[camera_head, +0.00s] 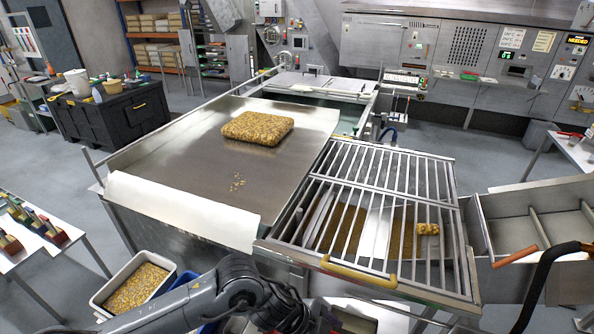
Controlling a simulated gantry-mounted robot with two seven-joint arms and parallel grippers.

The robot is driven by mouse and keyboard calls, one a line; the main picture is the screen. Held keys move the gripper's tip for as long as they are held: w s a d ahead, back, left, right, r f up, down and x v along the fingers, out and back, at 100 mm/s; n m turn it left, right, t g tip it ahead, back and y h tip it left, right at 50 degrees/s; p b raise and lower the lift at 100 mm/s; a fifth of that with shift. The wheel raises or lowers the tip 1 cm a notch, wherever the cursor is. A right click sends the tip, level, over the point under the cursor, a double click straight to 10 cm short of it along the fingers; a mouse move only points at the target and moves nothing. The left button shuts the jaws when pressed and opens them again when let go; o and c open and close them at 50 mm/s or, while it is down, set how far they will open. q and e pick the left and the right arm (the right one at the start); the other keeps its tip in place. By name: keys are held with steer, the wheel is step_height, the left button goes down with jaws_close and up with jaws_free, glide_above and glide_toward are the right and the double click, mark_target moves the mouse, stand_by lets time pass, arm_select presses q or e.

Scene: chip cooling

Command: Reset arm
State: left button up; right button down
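My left arm comes in from the lower left and bends down again near the bottom middle. Dark parts and cables crowd its far end, around my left gripper (318,316), at the bottom edge. I cannot make out its fingers or anything held there. My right gripper is not in view. A block of brown chips (257,128) lies on the broad metal table (165,150), with a few loose chips in front of it. A barred metal grate (345,215) with a yellow handle (358,272) covers the bin to the right of the table.
A white tub of chips (136,287) stands at the lower left, next to a blue container. A small chip piece (428,229) lies on the grate's right side. An orange handle (515,255) and a black curved hose (546,275) are at the right.

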arm_select(q)
steer(key=s+d+r+n+t+h, duration=0.3)
steer(key=s+d+t+h, duration=0.15)
steer(key=d, duration=0.35)
steer(key=a+f+n+t+y, duration=0.2)
steer(key=a+f+n+y, duration=0.15)
steer(key=a+n, duration=0.4)
steer(key=a+f+n+t+y, duration=0.2)
steer(key=a+n+y, duration=0.2)
steer(key=a, duration=0.7)
steer(key=s+a+f+n+g+y, duration=0.2)
steer(key=s+a+f+n+g, duration=0.15)
steer(key=s+a, duration=0.5)
steer(key=s+a+f+n+g+y, duration=0.2)
steer(key=s+a+f, duration=0.2)
steer(key=s+a, duration=0.5)
step_height(320, 180, up, 20)
steer(key=w+p, duration=0.2)
steer(key=p, duration=1.8)
steer(key=shift+a+r+t+p, duration=0.15)
steer(key=shift+a+t+p, duration=0.15)
